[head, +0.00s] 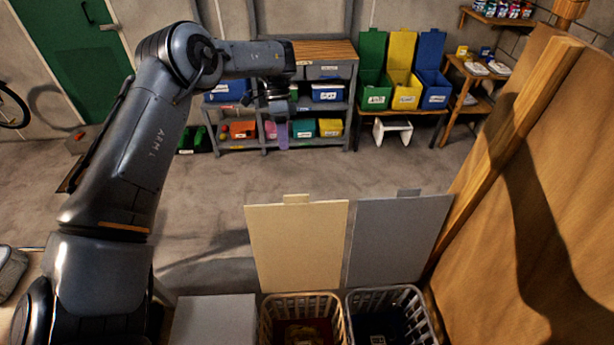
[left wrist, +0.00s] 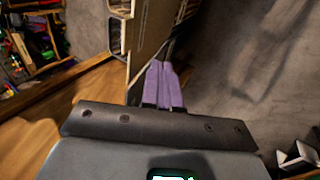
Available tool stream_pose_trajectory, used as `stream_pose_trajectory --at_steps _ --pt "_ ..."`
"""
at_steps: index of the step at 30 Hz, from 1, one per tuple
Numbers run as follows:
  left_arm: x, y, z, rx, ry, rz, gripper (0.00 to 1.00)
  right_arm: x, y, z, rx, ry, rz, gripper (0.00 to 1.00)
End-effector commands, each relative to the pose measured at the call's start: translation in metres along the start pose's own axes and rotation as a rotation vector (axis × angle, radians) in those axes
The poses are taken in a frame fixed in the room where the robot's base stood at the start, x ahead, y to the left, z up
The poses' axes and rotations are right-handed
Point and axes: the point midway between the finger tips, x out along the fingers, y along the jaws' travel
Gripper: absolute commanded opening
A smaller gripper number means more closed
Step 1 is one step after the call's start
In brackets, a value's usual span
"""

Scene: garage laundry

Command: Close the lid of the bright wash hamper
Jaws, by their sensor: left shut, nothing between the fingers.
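The bright wash hamper is a cream slatted basket (head: 301,298) at the bottom middle of the head view, with cloth inside. Its cream lid (head: 297,245) stands open and upright behind the basket, with a small tab on its top edge. My left gripper (head: 283,143) is beyond and above the lid in the head view, pointing down, apart from it. Its purple fingers also show in the left wrist view (left wrist: 162,82), pressed together with nothing between them. My right gripper is in neither view.
A grey hamper (head: 416,299) with its grey lid (head: 398,238) upright stands right beside the cream one. A flat grey cover (head: 212,320) lies to the left. A tall wooden panel (head: 540,200) borders the right. Open floor (head: 370,172) lies behind the lids, before shelves (head: 335,120).

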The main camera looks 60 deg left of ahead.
Motion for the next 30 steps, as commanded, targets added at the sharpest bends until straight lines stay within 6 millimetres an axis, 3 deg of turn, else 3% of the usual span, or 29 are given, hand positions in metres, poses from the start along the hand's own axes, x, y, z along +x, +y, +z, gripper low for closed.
stream_pose_trajectory --at_steps 3,7,14,26,30 --pt "0.001 0.008 -0.018 0.030 -0.053 -0.027 0.00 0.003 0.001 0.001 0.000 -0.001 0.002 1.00" --pt "0.006 0.011 -0.026 0.043 -0.077 -0.037 0.00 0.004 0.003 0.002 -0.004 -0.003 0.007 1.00" --pt "0.032 0.010 -0.022 0.043 -0.079 -0.030 0.00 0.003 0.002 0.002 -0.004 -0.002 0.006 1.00" --pt "0.106 0.007 -0.016 0.040 -0.081 -0.030 0.00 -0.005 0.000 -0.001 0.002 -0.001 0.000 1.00" --pt "0.108 0.026 -0.016 0.043 -0.078 -0.031 0.00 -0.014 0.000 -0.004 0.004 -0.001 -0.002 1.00"
